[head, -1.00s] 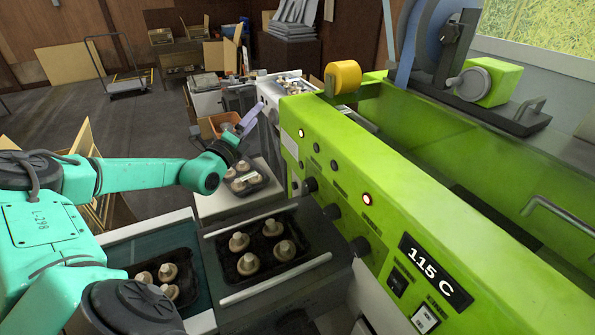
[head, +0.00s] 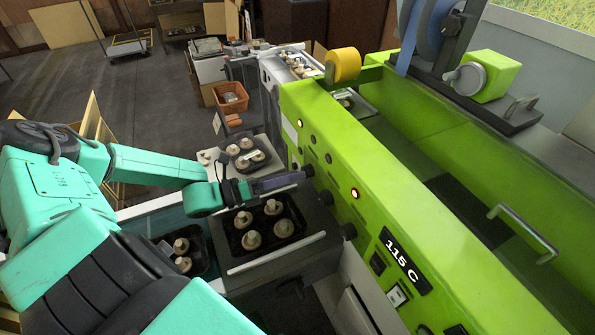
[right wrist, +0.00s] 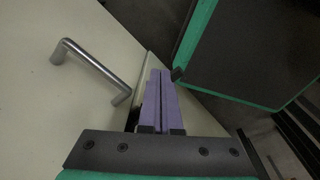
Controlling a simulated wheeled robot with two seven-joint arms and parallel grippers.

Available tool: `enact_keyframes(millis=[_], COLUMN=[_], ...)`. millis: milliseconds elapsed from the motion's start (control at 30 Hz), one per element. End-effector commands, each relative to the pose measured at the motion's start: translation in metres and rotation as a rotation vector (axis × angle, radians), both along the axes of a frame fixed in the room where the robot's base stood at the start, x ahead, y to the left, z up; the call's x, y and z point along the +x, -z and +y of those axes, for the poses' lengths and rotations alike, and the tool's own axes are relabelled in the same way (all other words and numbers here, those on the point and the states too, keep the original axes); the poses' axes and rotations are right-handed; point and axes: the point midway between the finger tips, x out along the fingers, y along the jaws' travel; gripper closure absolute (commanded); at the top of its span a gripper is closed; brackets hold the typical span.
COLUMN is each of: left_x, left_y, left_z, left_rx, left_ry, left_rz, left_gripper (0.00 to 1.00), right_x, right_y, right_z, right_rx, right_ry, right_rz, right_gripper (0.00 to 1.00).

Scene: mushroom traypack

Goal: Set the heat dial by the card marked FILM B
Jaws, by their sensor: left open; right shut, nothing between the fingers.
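The lime-green machine (head: 365,190) has several black knobs on its front. One knob (head: 307,171) is far along, another knob (head: 325,196) is in the middle and a third knob (head: 349,231) is nearest. Labels are too small to read, so I cannot tell which is the heat dial. The display (head: 403,264) reads 115 C. No card legibly marked FILM B shows. My left gripper (head: 301,178) is open, its purple fingers pointing right at the far knob; contact is unclear. My right gripper (right wrist: 160,85) is shut and empty beside a pale panel.
A black tray of mushrooms (head: 296,236) sits on the grey station below the left gripper. Other mushroom trays stand beyond and to its left. In the right wrist view, a metal handle (right wrist: 90,65) is close to the fingers.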

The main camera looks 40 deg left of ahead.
Motion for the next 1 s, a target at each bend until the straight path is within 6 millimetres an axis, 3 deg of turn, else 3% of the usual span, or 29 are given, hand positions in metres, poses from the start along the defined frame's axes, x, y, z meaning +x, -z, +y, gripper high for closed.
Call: enact_keyframes(millis=[133,400,500,600,1000], left_x=[0.015,0.018,0.017,0.017,0.017], left_y=[-0.001,0.0,0.0,0.0,0.001], left_z=[-0.011,-0.012,-0.012,-0.012,-0.012], left_rx=[-0.003,0.0,0.0,0.0,0.045], left_ry=[-0.001,-0.002,-0.002,-0.002,-0.001], left_rz=[-0.001,0.001,0.001,0.001,-0.025], left_gripper=[0.3,0.3,0.68,1.0,1.0], right_x=[0.0,-0.001,-0.001,-0.001,-0.001], right_y=[-0.002,-0.001,-0.001,-0.001,0.0], right_z=[0.002,0.005,0.005,0.005,0.002], right_rx=[0.003,0.007,0.007,0.007,0.003], right_ry=[0.001,0.002,0.002,0.002,0.002], right_rz=[0.001,0.001,0.001,0.001,0.001], right_gripper=[1.0,1.0,1.0,1.0,1.0])
